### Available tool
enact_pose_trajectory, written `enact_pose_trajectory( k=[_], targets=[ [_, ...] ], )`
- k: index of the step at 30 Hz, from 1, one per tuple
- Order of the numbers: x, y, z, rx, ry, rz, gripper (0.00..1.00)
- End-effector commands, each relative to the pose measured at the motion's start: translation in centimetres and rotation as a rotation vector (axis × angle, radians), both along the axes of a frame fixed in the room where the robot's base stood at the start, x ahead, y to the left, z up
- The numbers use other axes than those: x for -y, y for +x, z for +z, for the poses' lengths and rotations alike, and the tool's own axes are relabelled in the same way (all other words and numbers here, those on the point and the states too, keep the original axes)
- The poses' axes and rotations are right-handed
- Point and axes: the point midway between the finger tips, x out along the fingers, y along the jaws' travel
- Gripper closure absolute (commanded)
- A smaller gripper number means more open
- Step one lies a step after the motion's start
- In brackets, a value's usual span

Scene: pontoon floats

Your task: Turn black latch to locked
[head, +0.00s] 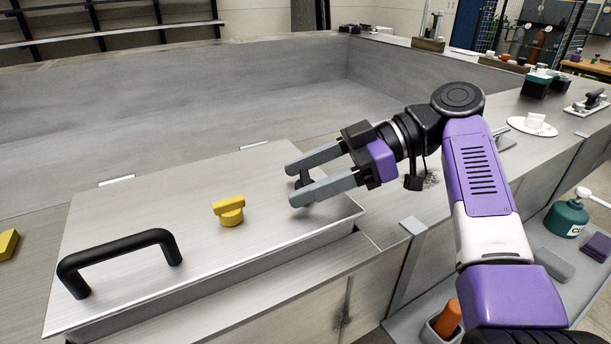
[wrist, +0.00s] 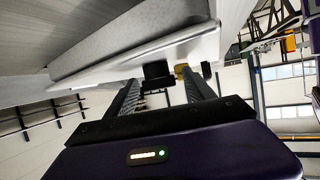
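The black latch (head: 306,179) is a small knob near the right end of the metal lid (head: 180,215). My gripper (head: 295,182) reaches in from the right, with one grey finger on each side of the latch. The fingers are spread apart. In the wrist view, the black latch (wrist: 158,73) shows between the open fingers (wrist: 161,82), nearer the left one. Whether a finger touches it, I cannot tell. The fingers partly hide the latch in the head view, and its turned position is hard to read.
A yellow latch (head: 230,210) stands on the lid left of my gripper. A black bar handle (head: 120,258) is at the lid's left end. Another yellow piece (head: 8,244) is at the left edge. Small items, including a white round plate (head: 532,127), sit on the right ledge.

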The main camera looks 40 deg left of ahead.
Motion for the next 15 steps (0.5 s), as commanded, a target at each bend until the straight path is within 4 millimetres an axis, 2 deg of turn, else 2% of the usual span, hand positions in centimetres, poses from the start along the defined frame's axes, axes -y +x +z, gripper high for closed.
enact_pose_trajectory(
  k=[8,15],
  targets=[
    [0.1,0.1,0.2,0.0,0.002,-0.001,0.38],
    [1.8,1.9,1.2,0.001,0.002,-0.005,0.38]
  ],
)
